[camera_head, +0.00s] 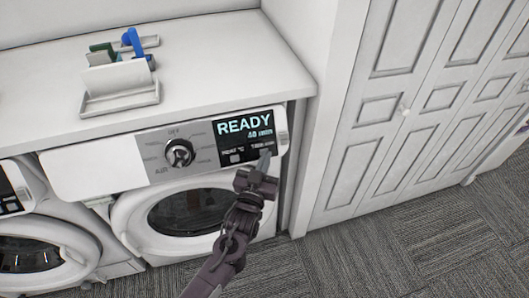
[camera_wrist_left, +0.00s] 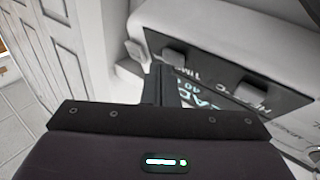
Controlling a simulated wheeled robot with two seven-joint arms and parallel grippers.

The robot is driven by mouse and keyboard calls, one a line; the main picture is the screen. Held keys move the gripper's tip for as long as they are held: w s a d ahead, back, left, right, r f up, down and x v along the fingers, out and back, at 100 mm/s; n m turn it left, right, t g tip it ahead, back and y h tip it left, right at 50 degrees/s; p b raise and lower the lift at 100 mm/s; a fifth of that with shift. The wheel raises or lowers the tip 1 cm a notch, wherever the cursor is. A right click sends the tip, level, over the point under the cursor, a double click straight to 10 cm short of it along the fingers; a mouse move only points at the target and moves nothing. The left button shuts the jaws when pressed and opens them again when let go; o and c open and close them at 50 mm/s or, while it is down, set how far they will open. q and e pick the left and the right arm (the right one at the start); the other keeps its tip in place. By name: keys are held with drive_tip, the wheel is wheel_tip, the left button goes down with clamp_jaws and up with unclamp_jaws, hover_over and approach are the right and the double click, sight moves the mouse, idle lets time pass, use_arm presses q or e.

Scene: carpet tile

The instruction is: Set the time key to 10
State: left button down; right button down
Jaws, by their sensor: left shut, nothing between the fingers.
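The washing machine's dark display panel (camera_head: 246,131) reads "READY" and "40 min". Below the text are two small keys.
A round dial (camera_head: 179,153) sits left of the panel. The washer's round door (camera_head: 188,213) is below. A white counter (camera_head: 210,60) above holds a tray (camera_head: 120,101) with items. White closet doors (camera_head: 385,110) stand to the right. Carpet (camera_head: 390,250) in front is clear.

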use_arm(q)
drive_tip(key=shift+w+a+f, duration=0.1)
drive_tip(key=shift+w+f, duration=0.05)
drive_tip(key=shift+w, duration=0.1)
idle(0.7)
idle(0.3)
drive_tip(key=shift+s+d+r+p, duration=0.2)
drive_tip(key=shift+s+r+p, duration=0.2)
drive_tip(key=shift+s, duration=0.3)
drive_tip(key=s+p, duration=0.1)
drive_tip(key=s+d+r+p, duration=0.1)
drive_tip(key=s+r+p, duration=0.1)
drive_tip(key=s, duration=0.1)
drive_tip(key=shift+s+d+r+p, duration=0.1)
drive_tip(key=shift+d+p, duration=0.1)
drive_tip(key=shift+p, duration=0.2)
idle(2.7)
